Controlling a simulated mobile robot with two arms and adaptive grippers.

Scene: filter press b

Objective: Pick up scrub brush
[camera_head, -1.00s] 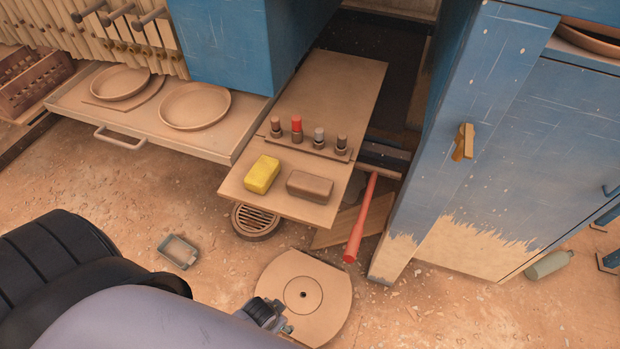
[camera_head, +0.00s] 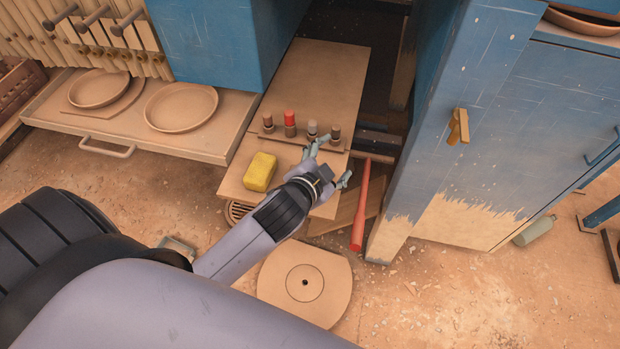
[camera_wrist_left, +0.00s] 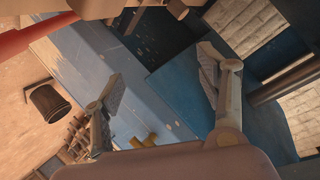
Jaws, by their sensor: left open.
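My left gripper (camera_head: 329,165) is open over the front right part of the wooden board, with its fingers spread toward the row of pegs. In the head view my left wrist and gripper cover the place where the brown block-shaped scrub brush lay, and I cannot pick the brush out now. I cannot tell whether the gripper touches it. In the left wrist view the two fingers (camera_wrist_left: 163,105) stand wide apart with nothing clear between them. My right gripper is not in view.
A yellow sponge (camera_head: 260,171) lies on the board (camera_head: 320,80), left of my gripper. Several short pegs, one red-topped (camera_head: 290,122), stand just behind. A red-handled tool (camera_head: 361,205) leans at the right, near the blue cabinet post (camera_head: 430,130). Plates (camera_head: 181,107) sit on the left drawer.

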